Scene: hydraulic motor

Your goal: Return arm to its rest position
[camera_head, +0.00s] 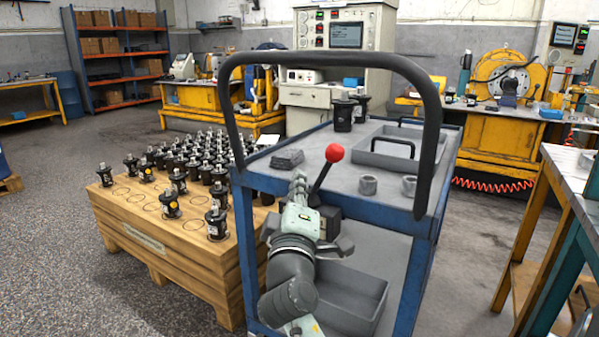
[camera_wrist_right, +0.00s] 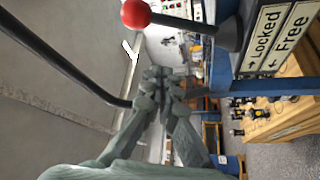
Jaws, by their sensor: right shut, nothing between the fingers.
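My right gripper (camera_head: 299,182) is in front of the blue cart, left of the lever with the red knob (camera_head: 334,153). Its fingers are closed together and hold nothing. In the right wrist view the closed fingertips (camera_wrist_right: 163,84) are in the middle, and the lever's red knob (camera_wrist_right: 136,13) is at the top, clear of them. A "Locked / Free" label plate (camera_wrist_right: 272,40) is beside the lever. In the head view I cannot tell whether the gripper touches the cart. My left gripper is not in view.
The cart's black handle (camera_head: 433,120) arches around my gripper's area. The cart's top (camera_head: 340,185) bears a grey tray (camera_head: 408,160), two black motors and grey rings. A wooden pallet box (camera_head: 165,255) with many motors stands left. A workbench (camera_head: 570,180) stands right. Open floor is at left.

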